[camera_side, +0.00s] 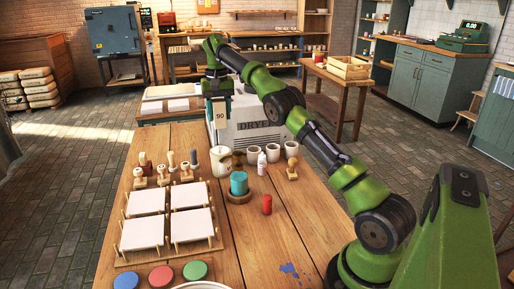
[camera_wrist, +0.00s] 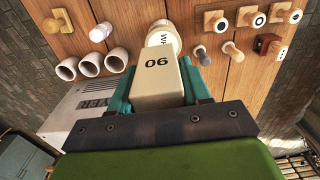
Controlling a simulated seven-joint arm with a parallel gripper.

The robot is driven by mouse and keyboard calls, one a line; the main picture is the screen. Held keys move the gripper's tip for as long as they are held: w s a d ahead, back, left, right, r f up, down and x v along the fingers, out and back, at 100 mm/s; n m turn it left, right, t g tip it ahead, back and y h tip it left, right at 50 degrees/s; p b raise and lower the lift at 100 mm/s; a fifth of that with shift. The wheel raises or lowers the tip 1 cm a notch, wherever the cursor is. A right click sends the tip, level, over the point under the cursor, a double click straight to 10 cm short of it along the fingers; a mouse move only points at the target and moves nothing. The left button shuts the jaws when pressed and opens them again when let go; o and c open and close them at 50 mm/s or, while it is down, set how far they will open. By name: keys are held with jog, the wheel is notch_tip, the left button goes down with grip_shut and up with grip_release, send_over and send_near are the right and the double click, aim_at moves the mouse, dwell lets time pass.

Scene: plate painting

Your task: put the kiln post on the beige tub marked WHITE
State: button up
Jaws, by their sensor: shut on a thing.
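The kiln post (camera_side: 220,117) is a beige block marked 90. My gripper (camera_side: 217,100) is shut on it and holds it upright in the air. The post also shows in the wrist view (camera_wrist: 160,68), between the teal fingers of my gripper (camera_wrist: 160,88). The beige tub marked WHITE (camera_side: 222,163) stands on the wooden table below the post, with a clear gap between them in the side view. In the wrist view the tub (camera_wrist: 163,36) shows just beyond the post, which partly covers it; part of its lettering is visible.
Wooden-handled stamps (camera_side: 162,175) stand left of the tub. White cups (camera_side: 253,154), a small white bottle (camera_side: 262,164) and another stamp (camera_side: 292,169) stand to its right. The dryer (camera_side: 250,125) is behind.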

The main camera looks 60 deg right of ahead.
jog(key=shift+s+a+r, duration=0.15)
jog(key=shift+a, duration=0.2)
jog(key=shift+f, duration=0.25)
send_over(222, 155)
jog(key=f, duration=0.9)
jog(key=shift+w+d+f, duration=0.1)
jog(key=shift+w+f, duration=0.1)
jog(key=shift+f, duration=0.05)
jog(key=shift+f, duration=0.1)
jog(key=o, duration=1.2)
jog(key=shift+f, duration=0.1)
jog(key=shift+o, duration=0.2)
